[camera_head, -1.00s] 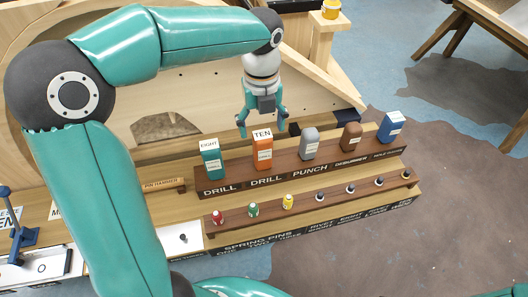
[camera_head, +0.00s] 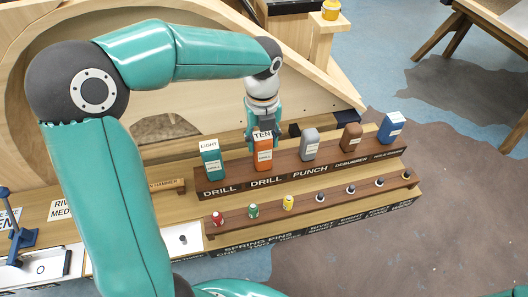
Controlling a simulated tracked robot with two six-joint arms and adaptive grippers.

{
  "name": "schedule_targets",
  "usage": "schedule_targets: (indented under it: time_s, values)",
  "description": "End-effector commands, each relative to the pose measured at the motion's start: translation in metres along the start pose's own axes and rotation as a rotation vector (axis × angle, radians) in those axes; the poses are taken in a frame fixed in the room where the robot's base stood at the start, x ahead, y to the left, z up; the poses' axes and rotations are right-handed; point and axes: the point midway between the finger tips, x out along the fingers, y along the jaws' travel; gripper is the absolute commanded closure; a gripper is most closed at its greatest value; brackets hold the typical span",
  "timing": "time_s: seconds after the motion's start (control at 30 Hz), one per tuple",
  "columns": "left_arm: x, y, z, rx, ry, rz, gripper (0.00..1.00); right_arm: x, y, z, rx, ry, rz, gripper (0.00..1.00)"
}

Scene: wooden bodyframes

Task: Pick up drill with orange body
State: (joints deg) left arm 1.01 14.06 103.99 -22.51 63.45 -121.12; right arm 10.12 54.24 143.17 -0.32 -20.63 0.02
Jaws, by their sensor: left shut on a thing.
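The drill with the orange body (camera_head: 263,153) stands upright on the upper wooden step, with a white top marked TEN, behind a DRILL label. My left gripper (camera_head: 264,130) has come down from above and behind and is shut on the orange drill near its top. The drill hides part of the fingers. The drill still appears to be in its place on the step. My right gripper is not in view.
A teal drill (camera_head: 210,160) marked EIGHT stands close on the left. A grey punch (camera_head: 310,145), a brown deburrer (camera_head: 350,138) and a blue tool (camera_head: 391,128) stand to the right. Small pins, including a yellow one (camera_head: 288,203), line the lower step.

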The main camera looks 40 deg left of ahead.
Motion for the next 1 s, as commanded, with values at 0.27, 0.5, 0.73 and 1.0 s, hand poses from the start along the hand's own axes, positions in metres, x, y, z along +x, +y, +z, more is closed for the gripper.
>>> schedule_targets:
  time_s: [0.27,0.5,0.73,1.0]
  values:
    - [-0.001,0.0,0.001,-0.001,-0.002,-0.002,1.0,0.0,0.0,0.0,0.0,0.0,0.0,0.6]
    - [-0.004,0.0,0.001,-0.002,-0.003,-0.002,1.0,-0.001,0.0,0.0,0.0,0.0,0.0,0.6]
    - [-0.021,0.0,0.001,-0.002,-0.004,-0.004,1.0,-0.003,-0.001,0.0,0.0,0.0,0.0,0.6]
    - [-0.069,0.0,0.001,-0.002,-0.006,-0.006,1.0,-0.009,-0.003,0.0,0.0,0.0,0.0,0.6]
